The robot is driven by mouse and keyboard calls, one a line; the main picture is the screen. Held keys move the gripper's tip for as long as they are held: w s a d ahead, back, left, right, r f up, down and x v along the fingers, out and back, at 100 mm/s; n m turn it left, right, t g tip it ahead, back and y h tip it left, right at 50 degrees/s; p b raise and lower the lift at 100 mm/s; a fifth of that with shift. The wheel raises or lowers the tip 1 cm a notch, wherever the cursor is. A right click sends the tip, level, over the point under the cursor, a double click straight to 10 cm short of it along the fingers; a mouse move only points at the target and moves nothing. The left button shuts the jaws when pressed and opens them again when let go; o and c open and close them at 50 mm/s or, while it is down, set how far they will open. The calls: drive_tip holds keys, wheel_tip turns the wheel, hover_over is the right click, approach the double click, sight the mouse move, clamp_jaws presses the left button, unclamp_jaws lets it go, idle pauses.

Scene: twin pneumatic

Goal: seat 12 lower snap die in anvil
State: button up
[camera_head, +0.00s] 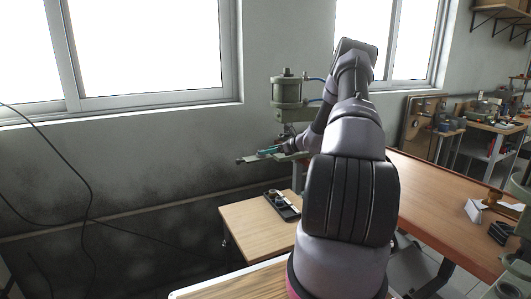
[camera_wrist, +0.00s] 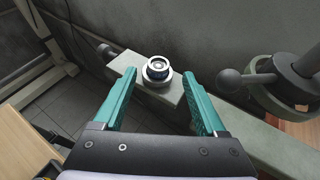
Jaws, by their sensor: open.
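In the wrist view a small round metal die (camera_wrist: 157,66) with a bright ringed top and a dark centre sits in or on a metal collar at the end of the grey anvil arm (camera_wrist: 155,100). It looks upright; whether it is fully down in the collar I cannot tell. My gripper (camera_wrist: 160,76) is open, its two teal fingers spread on either side of the die with a clear gap on both sides. In the head view my gripper (camera_head: 270,152) is small, at the front of the green press (camera_head: 288,92); the die is too small to make out there.
A ball-ended lever (camera_wrist: 232,80) and a post stand right of the anvil in the wrist view. A wooden side table (camera_head: 242,222) with a black tray (camera_head: 283,205) of small parts stands below the press. A long wooden bench (camera_head: 440,195) is at right.

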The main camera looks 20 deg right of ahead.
drive_tip(key=v, duration=0.7)
drive_tip(key=shift+s, duration=0.3)
drive_tip(key=shift+d+r, duration=0.1)
drive_tip(key=s+a+r+n+g, duration=0.3)
drive_tip(key=s+a+r+n, duration=0.35)
drive_tip(key=a+r, duration=0.4)
drive_tip(key=s+a+r+n+g, duration=0.3)
drive_tip(key=s+a+r+n, duration=0.35)
drive_tip(key=a+r, duration=0.4)
drive_tip(key=s+a+r+n+h, duration=0.1)
drive_tip(key=s+a+r+n, duration=0.1)
drive_tip(key=s, duration=0.6)
drive_tip(key=s+a+r+n+t+h, duration=0.1)
drive_tip(key=s+r+n, duration=0.3)
drive_tip(key=s, duration=0.5)
drive_tip(key=s+a+r+n+h, duration=0.3)
drive_tip(key=s+n, duration=0.3)
drive_tip(key=s, duration=0.3)
drive_tip(key=shift+a+r+n+t, duration=0.2)
drive_tip(key=shift+a+n+t, duration=0.1)
drive_tip(key=shift+a+t, duration=0.1)
